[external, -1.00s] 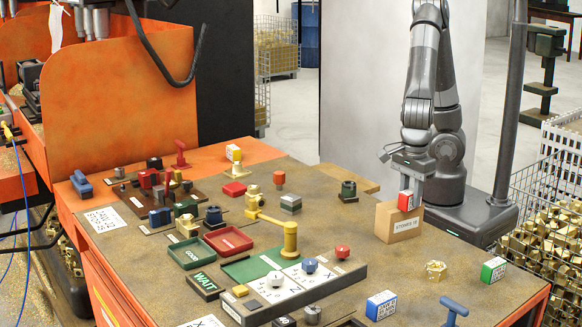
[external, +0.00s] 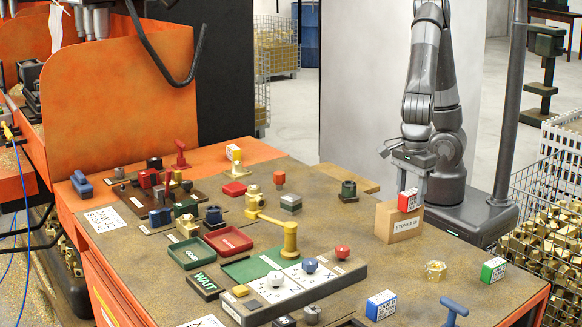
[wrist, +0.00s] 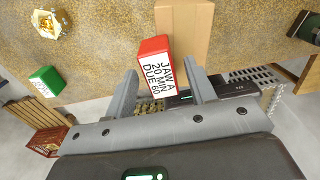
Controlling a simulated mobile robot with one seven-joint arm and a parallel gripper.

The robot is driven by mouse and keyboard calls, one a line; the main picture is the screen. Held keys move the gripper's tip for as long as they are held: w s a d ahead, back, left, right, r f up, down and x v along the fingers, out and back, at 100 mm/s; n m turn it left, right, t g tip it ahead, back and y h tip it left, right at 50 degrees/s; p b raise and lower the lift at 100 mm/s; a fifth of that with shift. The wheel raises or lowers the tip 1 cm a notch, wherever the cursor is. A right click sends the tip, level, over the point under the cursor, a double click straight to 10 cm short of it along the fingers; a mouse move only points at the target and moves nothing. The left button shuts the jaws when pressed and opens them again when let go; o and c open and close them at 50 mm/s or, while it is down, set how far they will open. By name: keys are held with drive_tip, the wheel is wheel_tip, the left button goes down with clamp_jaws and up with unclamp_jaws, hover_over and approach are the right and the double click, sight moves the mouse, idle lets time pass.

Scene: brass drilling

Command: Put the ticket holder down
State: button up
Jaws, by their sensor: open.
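The ticket holder (external: 409,200) is a small red block with a white printed face. It appears to rest on the top right edge of a cardboard box (external: 396,227) marked STONES. In the wrist view the holder (wrist: 155,66) shows its label, JAW A 20 MIN DUE 60, and overlaps the end of the box (wrist: 185,28). My gripper (external: 412,184) is open just behind and above the holder. In the wrist view its fingers (wrist: 159,78) stand on either side of the holder, with a clear gap on the right and a smaller one on the left.
Similar blocks, one green (external: 493,270) and one blue (external: 381,305), stand on the bench with a brass nut (external: 436,270). Bare bench lies in front of the box. A dark pole (external: 510,110) stands at right.

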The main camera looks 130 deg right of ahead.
sight(411, 192)
wheel_tip(411, 192, up, 11)
idle(0.8)
